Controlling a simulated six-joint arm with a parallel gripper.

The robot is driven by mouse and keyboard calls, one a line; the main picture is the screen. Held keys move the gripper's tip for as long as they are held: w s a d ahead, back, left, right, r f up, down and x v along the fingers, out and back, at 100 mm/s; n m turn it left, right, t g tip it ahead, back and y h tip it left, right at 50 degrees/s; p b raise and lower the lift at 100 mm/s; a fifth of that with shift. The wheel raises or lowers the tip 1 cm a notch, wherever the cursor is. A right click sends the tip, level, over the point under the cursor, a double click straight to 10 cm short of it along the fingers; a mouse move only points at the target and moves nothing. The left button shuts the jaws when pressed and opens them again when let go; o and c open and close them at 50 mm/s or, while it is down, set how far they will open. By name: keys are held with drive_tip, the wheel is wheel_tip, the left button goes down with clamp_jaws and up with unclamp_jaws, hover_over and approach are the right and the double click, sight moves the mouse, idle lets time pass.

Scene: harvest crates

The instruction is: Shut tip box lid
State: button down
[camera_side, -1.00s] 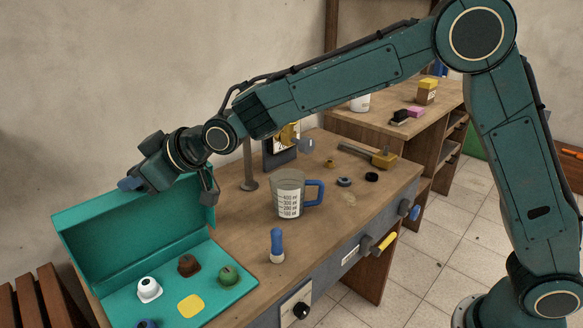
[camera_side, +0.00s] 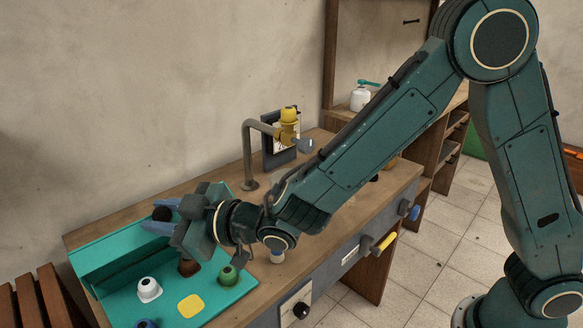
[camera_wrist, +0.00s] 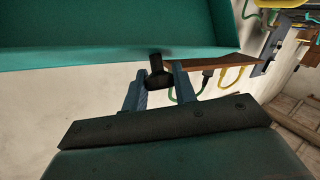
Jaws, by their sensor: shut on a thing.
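The teal tip box (camera_side: 222,299) stands open at the near left of the bench, with its inside showing. Its lid (camera_side: 110,248) is at the back, low and partly behind my gripper; its exact tilt is hard to tell. My gripper (camera_side: 157,222) is over the back of the box. In the wrist view, my gripper (camera_wrist: 158,88) has its blue fingers on either side of a black knob (camera_wrist: 157,74) just below the edge of the teal lid (camera_wrist: 80,40). The black knob (camera_side: 162,213) also shows in the side view.
White (camera_side: 149,289), brown (camera_side: 189,267) and green (camera_side: 228,275) pieces and a yellow patch (camera_side: 190,305) are in the box. A bent tap-like pipe (camera_side: 248,160) rises behind my wrist. My arm hides much of the bench middle.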

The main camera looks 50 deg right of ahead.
drive_tip(key=shift+s+f, duration=0.35)
drive_tip(key=shift+s, duration=0.15)
drive_tip(key=shift+t, duration=0.3)
drive_tip(key=c, duration=1.1)
unclamp_jaws()
drive_tip(key=shift+s+d, duration=0.1)
drive_tip(key=shift+s, duration=0.05)
drive_tip(key=shift+v, duration=5.8)
drive_tip(key=shift+d, duration=0.1)
